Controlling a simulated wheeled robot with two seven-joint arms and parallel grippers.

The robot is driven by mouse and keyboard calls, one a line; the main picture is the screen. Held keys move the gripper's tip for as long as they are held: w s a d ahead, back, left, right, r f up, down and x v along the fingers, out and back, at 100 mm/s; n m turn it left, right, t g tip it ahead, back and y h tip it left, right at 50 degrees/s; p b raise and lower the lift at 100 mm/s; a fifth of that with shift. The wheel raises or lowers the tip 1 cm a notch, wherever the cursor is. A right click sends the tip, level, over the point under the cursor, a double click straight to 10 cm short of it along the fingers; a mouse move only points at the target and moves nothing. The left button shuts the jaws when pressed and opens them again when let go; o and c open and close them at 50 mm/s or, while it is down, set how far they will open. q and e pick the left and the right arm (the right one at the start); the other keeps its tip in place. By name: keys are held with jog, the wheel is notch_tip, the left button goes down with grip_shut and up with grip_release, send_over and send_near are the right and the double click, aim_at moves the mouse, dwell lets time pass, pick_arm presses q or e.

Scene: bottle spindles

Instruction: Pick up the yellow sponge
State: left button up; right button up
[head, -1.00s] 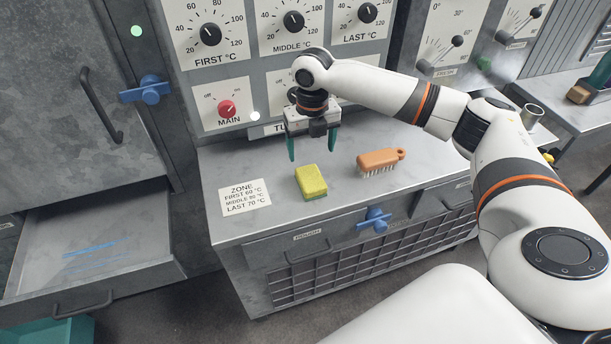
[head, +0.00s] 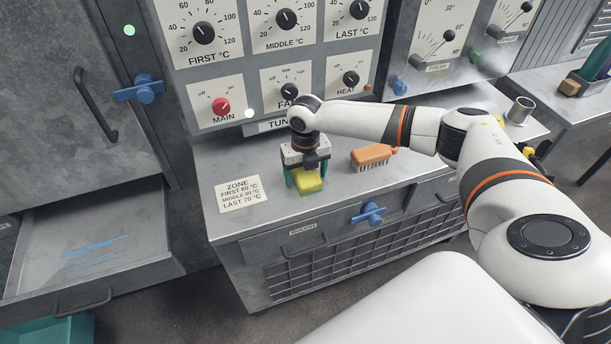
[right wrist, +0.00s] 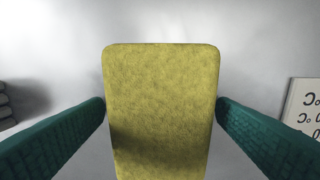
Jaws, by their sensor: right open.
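The yellow sponge (head: 309,182), with a green underside, lies on the grey metal counter (head: 330,205). My right gripper (head: 306,178) is lowered over it, with its green fingers on either side. In the right wrist view the sponge (right wrist: 162,110) fills the middle, between the two open fingers (right wrist: 160,125). A narrow gap shows by each finger, so the jaws are not closed on it. My left gripper is not in view.
An orange brush (head: 371,156) lies on the counter right of the sponge. A white zone label (head: 241,194) lies to the left. The control panel (head: 248,75) with knobs rises behind. An open drawer (head: 88,245) is at the lower left.

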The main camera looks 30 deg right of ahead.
jog(key=shift+c, duration=0.3)
jog(key=c, duration=1)
notch_tip(320, 180, up, 10)
jog(key=shift+r+b, duration=0.1)
jog(key=shift+b, duration=0.2)
